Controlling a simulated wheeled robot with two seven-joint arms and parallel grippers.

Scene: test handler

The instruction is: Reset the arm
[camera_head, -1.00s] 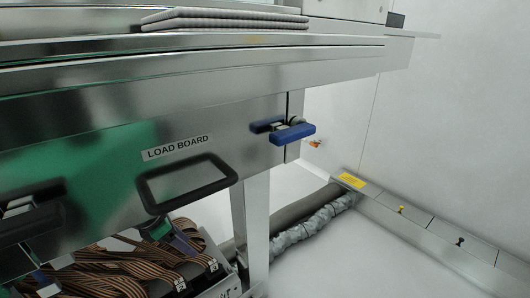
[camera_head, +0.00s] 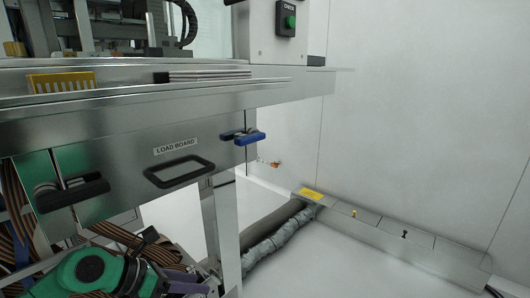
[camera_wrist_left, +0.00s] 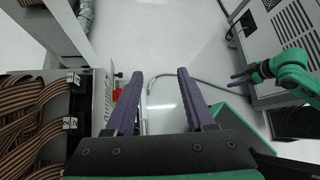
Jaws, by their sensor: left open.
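My left arm, green and black, shows at the lower left of the head view. Its purple gripper (camera_head: 203,281) is low, below the load board drawer and near the frame leg. In the left wrist view my left gripper (camera_wrist_left: 159,73) is open, with its two purple fingers apart and nothing between them. Floor and a pale cable lie beyond the fingers. My right arm, also green, shows at the right of the left wrist view.
The metal LOAD BOARD drawer front (camera_head: 120,150) has a black handle (camera_head: 180,172) and a blue latch (camera_head: 248,138). Copper-striped ribbon cables (camera_wrist_left: 35,105) lie close left of my left gripper. A grey hose (camera_head: 268,243) runs along the floor. Open floor (camera_head: 340,262) lies to the right.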

